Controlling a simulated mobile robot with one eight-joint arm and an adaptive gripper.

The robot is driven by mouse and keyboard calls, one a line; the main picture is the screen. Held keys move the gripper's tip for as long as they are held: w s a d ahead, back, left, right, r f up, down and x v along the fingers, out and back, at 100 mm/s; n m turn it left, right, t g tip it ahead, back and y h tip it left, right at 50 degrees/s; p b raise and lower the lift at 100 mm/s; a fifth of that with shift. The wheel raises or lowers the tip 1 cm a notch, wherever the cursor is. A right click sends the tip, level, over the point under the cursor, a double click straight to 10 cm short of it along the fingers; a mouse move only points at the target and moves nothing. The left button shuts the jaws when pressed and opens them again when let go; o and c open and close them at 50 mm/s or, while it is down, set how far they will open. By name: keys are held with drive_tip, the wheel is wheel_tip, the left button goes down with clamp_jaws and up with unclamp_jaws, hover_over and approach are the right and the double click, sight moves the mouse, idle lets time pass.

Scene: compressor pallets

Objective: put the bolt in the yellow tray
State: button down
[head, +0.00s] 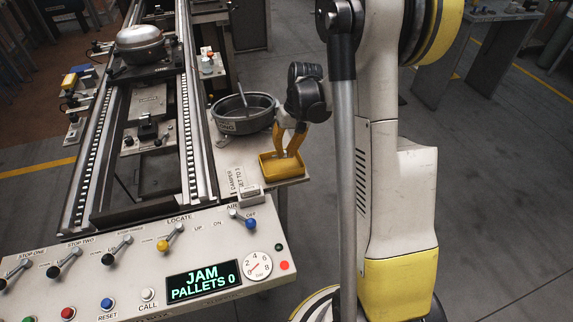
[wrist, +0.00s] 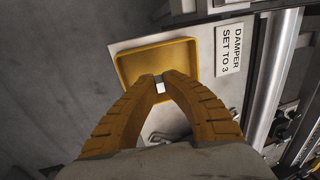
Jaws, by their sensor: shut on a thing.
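The yellow tray (head: 284,173) sits on the small side table beside the conveyor in the head view. It also shows in the wrist view (wrist: 155,57), where its visible floor looks empty. My gripper (head: 287,155) points down over the tray, with its fingertips at or just above it. In the wrist view my gripper (wrist: 160,80) is shut on a small pale-grey piece, the bolt (wrist: 161,87), between the yellow fingertips near the tray's near edge. Most of the bolt is hidden by the fingers. I cannot tell whether it touches the tray.
A grey bowl (head: 244,113) with a rod in it stands behind the tray. A label reading "DAMPER SET TO 3" (wrist: 229,48) lies beside the tray. The control panel (head: 135,262) with levers is in front, and the conveyor rail (head: 198,130) is at left.

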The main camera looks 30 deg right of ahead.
sight(285, 166)
drive_tip(key=shift+w+d+f, duration=0.1)
drive_tip(key=shift+d+f, duration=0.3)
drive_tip(key=shift+f, duration=0.05)
drive_tip(key=shift+d+b+x, duration=0.15)
drive_tip(key=shift+b+x, duration=0.4)
drive_tip(key=shift+x, duration=0.35)
drive_tip(key=shift+d+b+x, duration=0.2)
drive_tip(key=shift+b+x, duration=0.3)
drive_tip(key=shift+x, duration=0.35)
drive_tip(key=shift+f, duration=0.1)
drive_tip(key=shift+f, duration=0.15)
drive_tip(key=c, duration=1.6)
unclamp_jaws()
